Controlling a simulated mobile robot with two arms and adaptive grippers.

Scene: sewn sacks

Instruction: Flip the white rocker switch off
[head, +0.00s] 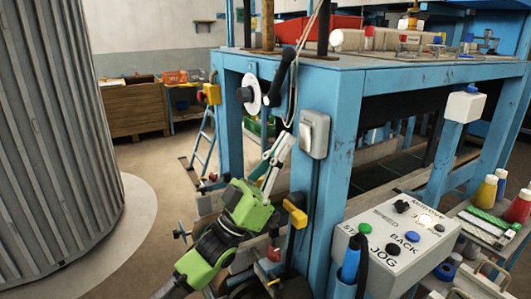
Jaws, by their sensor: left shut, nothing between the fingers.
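The white rocker switch (307,134) sits in a grey-white box on the front blue post of the machine. Its rocker faces left of the picture. My left gripper (284,139), on a green and black arm from below, is shut and empty. Its fingertips point up beside the left edge of the switch box. I cannot tell whether they touch the rocker, nor which way the rocker is tipped. My right gripper is not in view.
A black crank handle with a pale disc (252,93) is just above left of the fingertips. A control box with coloured buttons (398,238) stands at lower right. A large ribbed grey cylinder (55,150) fills the left.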

